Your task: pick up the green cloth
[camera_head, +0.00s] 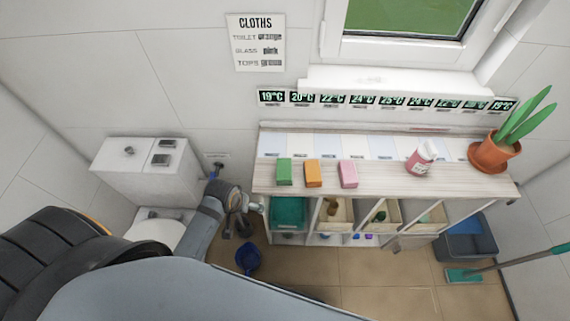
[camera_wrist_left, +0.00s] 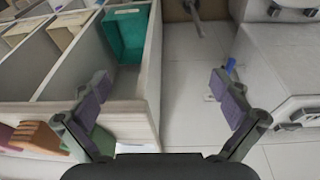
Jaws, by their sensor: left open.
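The green cloth (camera_head: 284,172) is a small folded block on the left end of the cart's wooden top (camera_head: 383,181), left of the orange cloth (camera_head: 313,173) and the pink cloth (camera_head: 348,174). My left gripper (camera_head: 243,207) is open and empty beside the cart's left end, left of the green cloth and apart from it. The green cloth (camera_wrist_left: 103,141) shows there at lower left, partly hidden by one finger. My right gripper is not in view.
A pink bottle (camera_head: 421,157) and a potted plant (camera_head: 495,150) stand further right on the top. A teal bin (camera_head: 288,213) sits in the cart's left compartment. The toilet (camera_head: 150,171) is left of my gripper. A cloth sign (camera_head: 256,43) hangs on the wall.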

